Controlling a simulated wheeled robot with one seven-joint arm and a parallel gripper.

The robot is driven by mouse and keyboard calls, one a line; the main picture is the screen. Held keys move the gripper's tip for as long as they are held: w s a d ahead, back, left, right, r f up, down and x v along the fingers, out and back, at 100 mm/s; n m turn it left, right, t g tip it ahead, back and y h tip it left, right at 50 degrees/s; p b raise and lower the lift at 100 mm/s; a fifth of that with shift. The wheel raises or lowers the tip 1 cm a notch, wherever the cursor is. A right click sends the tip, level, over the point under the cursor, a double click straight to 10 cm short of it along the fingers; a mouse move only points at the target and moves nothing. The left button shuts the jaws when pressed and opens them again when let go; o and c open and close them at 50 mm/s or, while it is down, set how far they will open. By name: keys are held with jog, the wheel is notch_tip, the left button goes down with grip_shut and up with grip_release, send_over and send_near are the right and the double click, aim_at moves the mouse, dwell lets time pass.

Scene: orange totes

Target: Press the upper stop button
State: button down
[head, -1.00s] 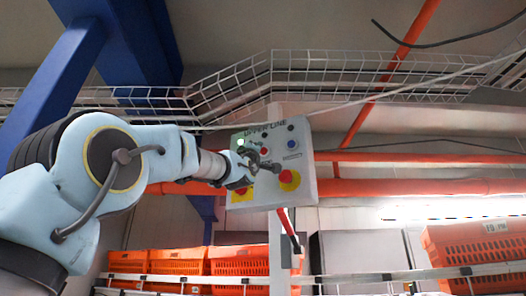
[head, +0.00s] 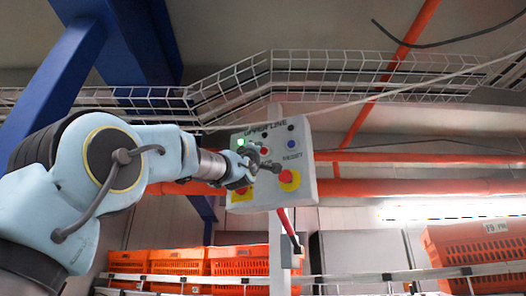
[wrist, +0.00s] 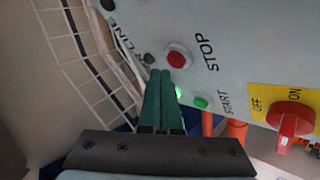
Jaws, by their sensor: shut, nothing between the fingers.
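The grey control box (head: 300,135), labelled upper line, hangs in the middle of the head view. Its red stop button (wrist: 177,58) is beside the word STOP in the wrist view; a small red button also shows in the head view (head: 264,151). A green start button (wrist: 200,102) is below it, by the word START. My gripper (wrist: 160,72) is shut and empty, its green fingers pointing at the panel. In the wrist view the fingertips appear just left of and below the stop button. I cannot tell whether they touch the panel.
A red rotary knob (wrist: 290,120) on a yellow OFF/ON plate is at the panel's right in the wrist view. A wire cable tray (head: 230,90) runs behind and above the box. Orange totes (head: 180,262) stand on a rack below. Orange pipes (head: 400,187) pass behind.

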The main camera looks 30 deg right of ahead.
jog(key=shift+d, duration=0.1)
jog(key=shift+w+d, duration=0.25)
jog(key=shift+d, duration=0.05)
jog(key=shift+w+d+p, duration=0.25)
jog(key=shift+d+p, duration=0.05)
jog(key=shift+d, duration=0.05)
dwell(0.8)
dwell(0.4)
jog(key=shift+s+a+b, duration=0.5)
jog(key=shift+a+b, duration=0.2)
jog(key=shift+b, duration=0.15)
jog(key=shift+s+a+b, duration=0.75)
jog(key=shift+a+b, duration=0.25)
jog(key=shift+a, duration=0.05)
jog(key=shift+s+a+b, duration=0.7)
jog(key=shift+a+b, duration=0.3)
